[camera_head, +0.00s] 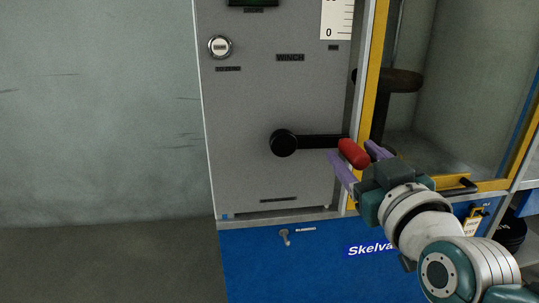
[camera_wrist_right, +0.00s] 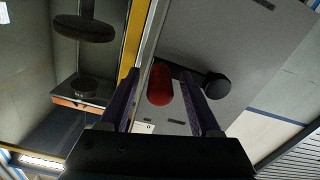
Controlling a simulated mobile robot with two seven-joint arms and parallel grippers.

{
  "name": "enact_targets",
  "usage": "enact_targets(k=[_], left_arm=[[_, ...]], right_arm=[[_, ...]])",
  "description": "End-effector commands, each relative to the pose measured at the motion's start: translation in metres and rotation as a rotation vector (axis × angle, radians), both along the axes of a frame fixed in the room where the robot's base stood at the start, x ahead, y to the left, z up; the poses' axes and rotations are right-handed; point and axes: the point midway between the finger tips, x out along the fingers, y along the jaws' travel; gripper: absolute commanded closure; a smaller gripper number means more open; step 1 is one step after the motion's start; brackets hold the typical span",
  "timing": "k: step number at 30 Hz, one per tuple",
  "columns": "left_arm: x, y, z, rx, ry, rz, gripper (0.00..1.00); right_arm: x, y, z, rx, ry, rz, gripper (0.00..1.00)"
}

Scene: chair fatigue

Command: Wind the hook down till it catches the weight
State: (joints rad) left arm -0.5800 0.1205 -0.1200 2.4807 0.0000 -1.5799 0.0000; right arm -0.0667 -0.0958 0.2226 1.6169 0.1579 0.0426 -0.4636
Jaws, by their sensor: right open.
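The winch crank has a black hub (camera_head: 284,143), a black arm pointing right, and a red handle (camera_head: 353,153) at its end. My right gripper (camera_head: 357,155) is open with its purple fingers on either side of the red handle. In the right wrist view the handle (camera_wrist_right: 160,82) sits between the two fingers, with a gap on each side. A dark round disc on a post (camera_head: 388,80) stands inside the yellow-framed bay, and it also shows in the right wrist view (camera_wrist_right: 85,27). I cannot make out the hook. My left gripper is not in view.
The grey winch panel (camera_head: 240,110) carries a silver knob (camera_head: 219,46) and a scale plate (camera_head: 338,18) marked 0. A yellow frame post (camera_head: 374,70) stands close to the right of the handle. A blue base (camera_head: 260,265) is below. Bare wall and floor lie left.

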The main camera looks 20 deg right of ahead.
Motion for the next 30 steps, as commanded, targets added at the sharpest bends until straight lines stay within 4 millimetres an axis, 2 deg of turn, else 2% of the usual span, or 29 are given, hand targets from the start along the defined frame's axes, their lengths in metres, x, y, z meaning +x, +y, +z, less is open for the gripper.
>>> enact_targets(k=[4, 12, 27, 30], left_arm=[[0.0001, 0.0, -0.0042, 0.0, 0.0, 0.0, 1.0], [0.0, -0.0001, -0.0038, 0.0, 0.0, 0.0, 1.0], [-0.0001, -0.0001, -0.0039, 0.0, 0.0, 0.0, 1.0], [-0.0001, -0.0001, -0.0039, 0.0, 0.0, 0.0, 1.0]], right_arm=[[0.01, -0.0024, -0.0003, 0.0, 0.0, 0.0, 0.36], [0.0111, -0.0027, 0.0001, 0.0, 0.001, 0.001, 0.36], [0.0108, -0.0026, 0.0, 0.0, 0.001, 0.0, 0.93], [0.0108, -0.0026, 0.0, 0.0, 0.001, 0.0, 1.0]])
